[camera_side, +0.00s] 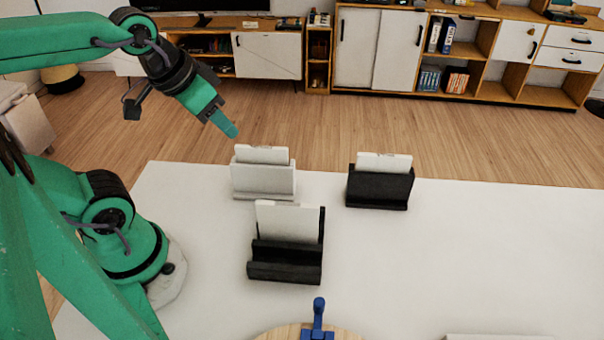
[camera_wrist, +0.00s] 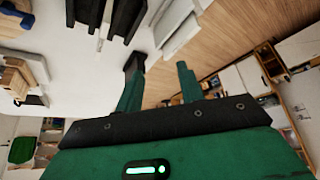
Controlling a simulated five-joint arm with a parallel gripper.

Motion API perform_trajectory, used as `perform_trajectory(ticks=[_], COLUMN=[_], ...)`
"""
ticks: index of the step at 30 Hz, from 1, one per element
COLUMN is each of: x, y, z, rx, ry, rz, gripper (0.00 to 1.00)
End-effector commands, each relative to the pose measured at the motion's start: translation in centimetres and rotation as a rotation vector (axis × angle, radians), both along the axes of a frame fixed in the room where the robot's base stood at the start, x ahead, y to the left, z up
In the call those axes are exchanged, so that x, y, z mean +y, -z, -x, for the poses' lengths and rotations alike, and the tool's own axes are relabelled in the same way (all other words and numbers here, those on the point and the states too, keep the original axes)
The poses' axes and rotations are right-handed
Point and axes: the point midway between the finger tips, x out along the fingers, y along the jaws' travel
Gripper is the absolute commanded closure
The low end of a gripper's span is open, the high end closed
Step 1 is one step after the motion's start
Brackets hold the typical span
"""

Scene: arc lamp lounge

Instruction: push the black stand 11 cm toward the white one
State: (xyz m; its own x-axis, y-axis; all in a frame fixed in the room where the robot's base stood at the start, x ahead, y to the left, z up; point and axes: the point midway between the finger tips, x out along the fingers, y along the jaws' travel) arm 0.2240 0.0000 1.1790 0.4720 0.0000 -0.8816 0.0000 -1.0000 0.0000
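Two black stands are on the white table in the side view. The nearer black stand (camera_side: 284,270) is at the middle and the other black stand (camera_side: 379,190) is at the right. A white stand (camera_side: 263,182) is behind the nearer black one. Each holds an upright white slab. My gripper (camera_side: 232,132) hangs in the air left of and above the white stand, touching nothing. The wrist view shows its two fingers apart with nothing between them (camera_wrist: 158,65). A black stand (camera_wrist: 125,18) and the white stand (camera_wrist: 178,28) are partly in that view, cut by its top edge.
A blue object (camera_side: 318,318) stands on a round wooden board (camera_side: 282,333) at the table's near edge. A pale flat object (camera_side: 500,337) lies at the bottom right. The table's right side (camera_side: 490,250) is clear. Cabinets stand against the far wall.

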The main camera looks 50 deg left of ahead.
Motion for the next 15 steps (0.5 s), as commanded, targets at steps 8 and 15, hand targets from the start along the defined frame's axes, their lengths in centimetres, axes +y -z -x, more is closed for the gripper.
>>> perform_trajectory(ticks=[8, 15], x=[-0.3, -1.3], y=[-1.3, -4.0], z=[-1.5, -5.4], rx=[0.019, 0.060], ry=[0.026, 0.090], rz=[-0.006, -0.022], gripper=[1.00, 1.00])
